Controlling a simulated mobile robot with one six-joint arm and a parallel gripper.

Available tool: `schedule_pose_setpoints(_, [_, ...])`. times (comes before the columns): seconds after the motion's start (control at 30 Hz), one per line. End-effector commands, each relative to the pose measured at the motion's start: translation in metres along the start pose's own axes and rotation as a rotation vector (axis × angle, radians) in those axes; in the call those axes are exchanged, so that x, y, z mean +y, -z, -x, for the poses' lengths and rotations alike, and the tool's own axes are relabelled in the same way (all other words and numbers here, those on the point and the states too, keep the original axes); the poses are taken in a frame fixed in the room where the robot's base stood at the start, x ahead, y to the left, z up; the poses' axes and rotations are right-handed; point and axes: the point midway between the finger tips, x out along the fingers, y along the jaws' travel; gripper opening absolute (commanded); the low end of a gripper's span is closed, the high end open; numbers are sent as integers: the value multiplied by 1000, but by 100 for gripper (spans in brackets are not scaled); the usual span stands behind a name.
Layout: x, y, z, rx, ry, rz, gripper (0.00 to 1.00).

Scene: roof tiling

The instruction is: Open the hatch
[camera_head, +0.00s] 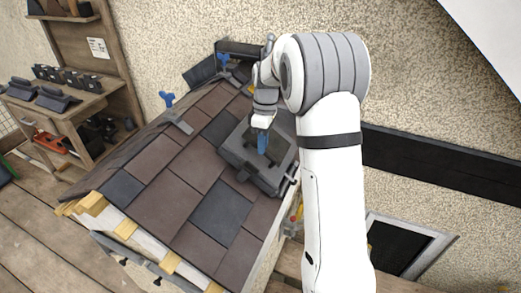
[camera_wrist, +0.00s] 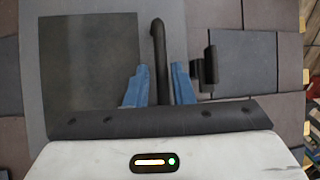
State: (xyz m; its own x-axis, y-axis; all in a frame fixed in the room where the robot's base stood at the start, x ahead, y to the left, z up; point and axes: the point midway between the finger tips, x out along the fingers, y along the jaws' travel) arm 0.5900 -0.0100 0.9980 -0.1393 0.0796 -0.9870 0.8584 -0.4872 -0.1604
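The hatch (camera_head: 239,148) is a grey square-framed panel set in the sloping tiled roof, and it lies closed. In the wrist view its light grey frame (camera_wrist: 185,25) surrounds a darker panel (camera_wrist: 90,60). A dark bar-shaped handle (camera_wrist: 158,45) stands on the frame. My gripper (camera_head: 262,143) is over the hatch with its blue fingers pointing down. In the wrist view my gripper (camera_wrist: 159,85) has one blue finger on each side of the handle, with small gaps visible. Whether the fingertips touch the hatch cannot be told.
Brown and grey roof tiles (camera_head: 160,190) surround the hatch. Blue-handled clamps (camera_head: 174,112) sit on the roof's upper part. A wooden shelf unit (camera_head: 75,85) with tools stands at the left. A rough plaster wall (camera_head: 180,45) rises behind the roof.

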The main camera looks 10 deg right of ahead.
Motion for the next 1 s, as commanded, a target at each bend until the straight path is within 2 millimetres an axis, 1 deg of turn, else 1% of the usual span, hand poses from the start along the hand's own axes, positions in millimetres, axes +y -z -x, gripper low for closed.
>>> schedule_pose_setpoints(0.03, [-1,0,-8,-2,4,0,22])
schedule_pose_setpoints(0.1, [0,0,-16,-1,3,0,22])
schedule_pose_setpoints(0.2, [-1,0,-24,-1,1,0,22])
schedule_pose_setpoints(0.5, [-1,0,-27,0,0,0,22])
schedule_pose_setpoints(0.53, [-1,0,-27,0,0,0,21])
schedule_pose_setpoints(0.8, [0,1,-27,0,-1,0,0])
schedule_pose_setpoints(1.0, [0,1,-27,0,-2,0,0])
